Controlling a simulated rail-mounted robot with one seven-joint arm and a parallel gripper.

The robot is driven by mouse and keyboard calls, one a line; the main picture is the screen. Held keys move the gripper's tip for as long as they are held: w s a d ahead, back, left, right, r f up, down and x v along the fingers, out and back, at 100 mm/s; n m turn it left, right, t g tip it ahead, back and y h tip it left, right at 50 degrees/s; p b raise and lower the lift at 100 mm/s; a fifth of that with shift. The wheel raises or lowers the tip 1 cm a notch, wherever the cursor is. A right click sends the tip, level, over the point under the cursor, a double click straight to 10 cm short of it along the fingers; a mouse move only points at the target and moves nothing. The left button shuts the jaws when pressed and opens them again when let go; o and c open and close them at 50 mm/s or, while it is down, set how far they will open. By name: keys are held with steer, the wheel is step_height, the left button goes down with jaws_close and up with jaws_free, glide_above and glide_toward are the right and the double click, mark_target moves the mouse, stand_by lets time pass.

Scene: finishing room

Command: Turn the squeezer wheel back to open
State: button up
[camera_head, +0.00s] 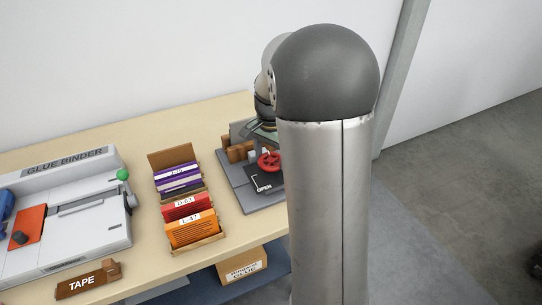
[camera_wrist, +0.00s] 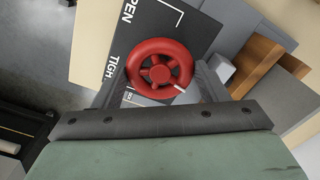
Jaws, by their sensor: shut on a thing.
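The red squeezer wheel (camera_head: 268,161) has spokes and a round hub, and sits on the grey squeezer (camera_head: 236,182) at the right end of the bench. In the wrist view the wheel (camera_wrist: 136,62) lies between the two grey fingers of my gripper (camera_wrist: 160,77), which is shut on it. A dark plate (camera_wrist: 145,25) beside the wheel bears "OPEN", cut off at the frame edge, and part of "TIGHT". A white mark shows at the wheel's lower right. In the head view my arm hides the squeezer's right side and most of my gripper.
A box of purple, red and orange packs (camera_head: 190,236) stands left of the squeezer on the bench (camera_head: 40,165). Further left are the glue binder (camera_head: 70,230) and a tape block (camera_head: 88,281). Wooden blocks (camera_wrist: 257,67) sit by the wheel. A carton (camera_head: 243,267) is below the bench.

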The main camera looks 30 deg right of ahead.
mark_target(271, 159)
steer(key=n, duration=0.5)
steer(key=shift+n+b, duration=0.35)
steer(key=shift+n, duration=0.05)
steer(key=n, duration=1)
steer(key=shift+r+n+b, duration=0.1)
steer(key=shift+n+b, duration=0.2)
steer(key=shift+n, duration=2.3)
steer(key=o, duration=1)
step_height(271, 159, up, 17)
steer(key=shift+r, duration=0.15)
